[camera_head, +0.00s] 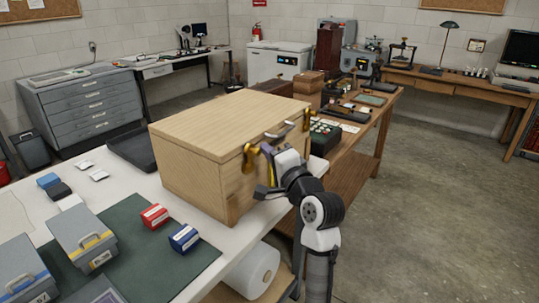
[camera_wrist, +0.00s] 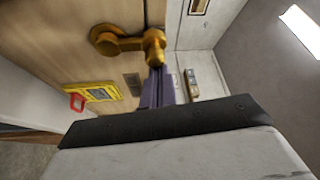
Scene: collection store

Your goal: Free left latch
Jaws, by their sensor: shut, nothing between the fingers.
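A pale wooden case (camera_head: 195,168) with a closed lid stands on the white table. A brass latch (camera_head: 249,157) is on its front at the left, and a second brass latch (camera_head: 306,118) is at the right. My gripper (camera_head: 266,158) is close in front of the left latch, just to its right in the head view. In the wrist view the brass latch (camera_wrist: 128,42) has a round pivot and a knob end. My shut, purple-grey gripper fingers (camera_wrist: 156,88) are empty and reach up close to the knob. I cannot tell whether they touch it.
A metal handle (camera_head: 280,131) is between the latches. A yellow label (camera_wrist: 97,91) with a red tag is on the wood in the wrist view. Red and blue boxes (camera_head: 184,237) and grey cases (camera_head: 84,240) are on the green mat. The floor at right is clear.

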